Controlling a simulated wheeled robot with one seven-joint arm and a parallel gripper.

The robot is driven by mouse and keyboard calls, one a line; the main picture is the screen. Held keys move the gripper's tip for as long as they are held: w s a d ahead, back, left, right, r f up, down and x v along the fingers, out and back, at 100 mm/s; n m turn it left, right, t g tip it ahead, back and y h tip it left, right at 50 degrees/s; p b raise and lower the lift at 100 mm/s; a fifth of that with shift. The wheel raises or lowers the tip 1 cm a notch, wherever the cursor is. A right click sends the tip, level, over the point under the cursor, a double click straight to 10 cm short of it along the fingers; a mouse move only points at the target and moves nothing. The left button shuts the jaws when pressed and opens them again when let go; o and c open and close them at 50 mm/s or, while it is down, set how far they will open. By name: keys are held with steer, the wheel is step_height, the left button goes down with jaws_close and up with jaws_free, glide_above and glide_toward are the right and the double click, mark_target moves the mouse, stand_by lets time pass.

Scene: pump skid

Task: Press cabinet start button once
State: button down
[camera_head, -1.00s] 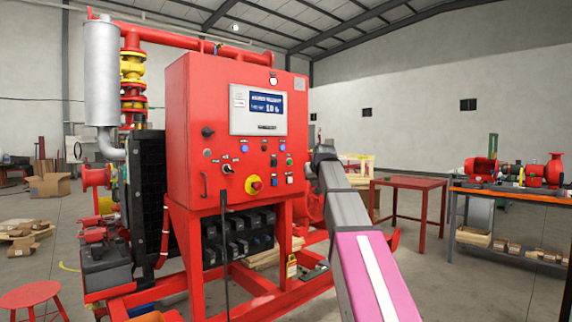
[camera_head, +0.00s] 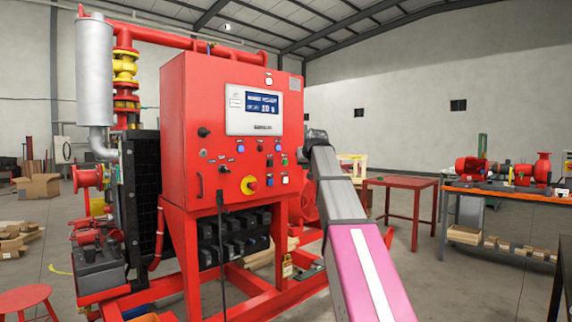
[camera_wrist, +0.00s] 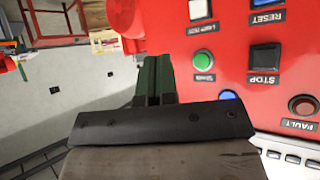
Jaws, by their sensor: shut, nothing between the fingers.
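The red control cabinet (camera_head: 185,90) stands left of centre in the head view, with its display and buttons facing me. The green start button (camera_head: 284,162) is near the panel's right edge. In the wrist view, where the labels read upside down, the start button (camera_wrist: 203,61) stands beside the black stop button (camera_wrist: 265,57). My gripper (camera_wrist: 155,68) shows there as dark green fingers, shut and empty, left of the start button and apart from it in the picture. Its depth to the panel is hard to tell. In the head view my fingers are not clearly visible.
Close to the start button are the white lamp test button (camera_wrist: 200,9), the blue reset button (camera_wrist: 268,3) and the red-brown fault lamp (camera_wrist: 302,106). A red-yellow emergency knob (camera_head: 250,185) is lower on the panel. A red table (camera_head: 400,182) and a workbench (camera_head: 500,190) stand right.

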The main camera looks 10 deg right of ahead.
steer(key=shift+w+a, duration=0.75)
steer(key=shift+w, duration=0.3)
steer(key=shift+w+a, duration=0.8)
steer(key=shift+w, duration=0.25)
steer(key=shift+w+a, duration=0.75)
steer(key=shift+w, duration=0.3)
steer(key=shift+w+a, duration=0.1)
steer(key=shift+w, duration=0.05)
steer(key=shift+w+a, duration=0.15)
steer(key=shift+w, duration=0.1)
steer(key=shift+w+a, duration=0.25)
steer(key=shift+w, duration=0.05)
stand_by(0.4)
steer(key=shift+s+d, duration=0.1)
steer(key=shift+s, duration=0.05)
steer(key=shift+s+d, duration=0.35)
steer(key=shift+s, duration=0.2)
stand_by(0.4)
steer(key=s+d, duration=0.1)
steer(key=s, duration=0.1)
steer(key=s+d, duration=0.2)
stand_by(0.4)
